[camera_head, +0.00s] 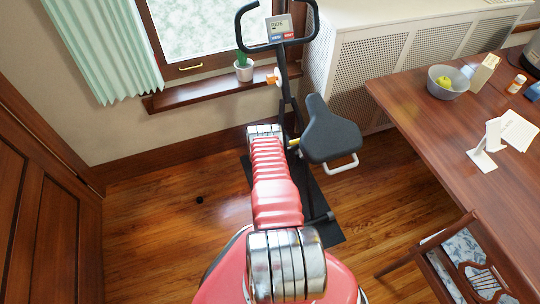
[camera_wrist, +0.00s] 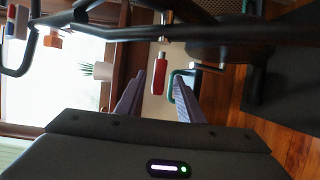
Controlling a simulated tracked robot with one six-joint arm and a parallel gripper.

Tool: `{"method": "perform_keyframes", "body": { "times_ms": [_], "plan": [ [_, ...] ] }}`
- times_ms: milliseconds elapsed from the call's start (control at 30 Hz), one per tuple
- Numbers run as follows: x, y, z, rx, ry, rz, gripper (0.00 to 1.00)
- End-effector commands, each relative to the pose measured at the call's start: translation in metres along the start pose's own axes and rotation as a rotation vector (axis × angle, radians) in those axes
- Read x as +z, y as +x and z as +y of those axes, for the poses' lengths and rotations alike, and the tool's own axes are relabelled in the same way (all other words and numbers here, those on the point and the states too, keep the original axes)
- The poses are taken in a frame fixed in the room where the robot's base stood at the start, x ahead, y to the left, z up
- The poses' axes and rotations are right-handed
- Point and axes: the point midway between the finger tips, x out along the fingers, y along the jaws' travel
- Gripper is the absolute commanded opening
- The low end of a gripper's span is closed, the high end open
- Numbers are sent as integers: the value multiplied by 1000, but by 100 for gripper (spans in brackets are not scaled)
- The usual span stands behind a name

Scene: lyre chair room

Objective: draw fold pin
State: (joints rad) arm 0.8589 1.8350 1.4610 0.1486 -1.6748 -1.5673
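A folding exercise bike (camera_head: 288,100) stands by the window with a dark seat (camera_head: 328,135) and handlebars. In the wrist view, a red grip (camera_wrist: 159,74) with a metal upper end hangs by the dark bike frame (camera_wrist: 200,30); it looks like the fold pin. My gripper (camera_wrist: 159,82) is open, its two fingers on either side of the red grip in the picture. I see no contact, and the depth gap is unclear. A green hooked bar (camera_wrist: 172,88) shows beside the right finger. In the head view my arm hides the gripper and the pin.
A potted plant (camera_head: 244,68) stands on the windowsill (camera_head: 205,92). A wooden table (camera_head: 440,125) with a bowl (camera_head: 448,82) and papers is at right, a chair (camera_head: 465,265) at its front.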

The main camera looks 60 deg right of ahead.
Motion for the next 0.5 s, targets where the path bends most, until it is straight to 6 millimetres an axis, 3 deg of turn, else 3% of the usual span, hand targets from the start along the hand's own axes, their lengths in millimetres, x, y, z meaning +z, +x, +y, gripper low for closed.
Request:
{"method": "perform_keyframes", "body": {
  "times_ms": [500],
  "plan": [
    [0,-90,-2,-5,-2,2,35]
  ]
}}
